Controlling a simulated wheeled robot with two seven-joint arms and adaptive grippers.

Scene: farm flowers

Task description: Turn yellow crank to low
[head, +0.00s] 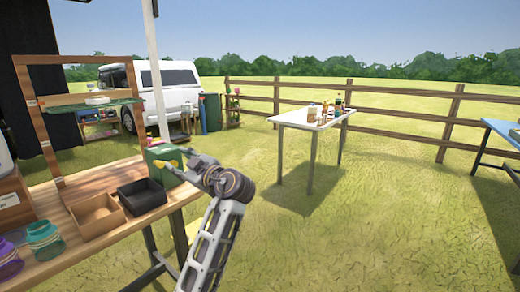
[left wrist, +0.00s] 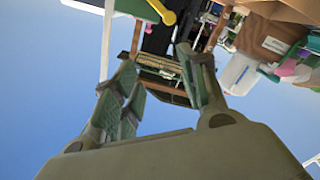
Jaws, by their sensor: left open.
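The yellow crank (head: 160,163) is on a green box (head: 157,153) at the far right corner of the wooden table. My left gripper (head: 178,160) is just to the right of the box, with its fingers pointing left towards it. In the left wrist view, the fingers (left wrist: 158,64) are spread with nothing between them. The crank (left wrist: 163,13) shows at the top of that view, beyond the fingertips and apart from them. The crank's exact setting is too small to read. My right gripper is not in view.
The wooden table (head: 120,235) also bears a cardboard tray (head: 97,215), a black tray (head: 141,197) and coloured jars (head: 45,240). A white table (head: 300,119) with bottles stands farther off. Open grass lies right of the wooden table.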

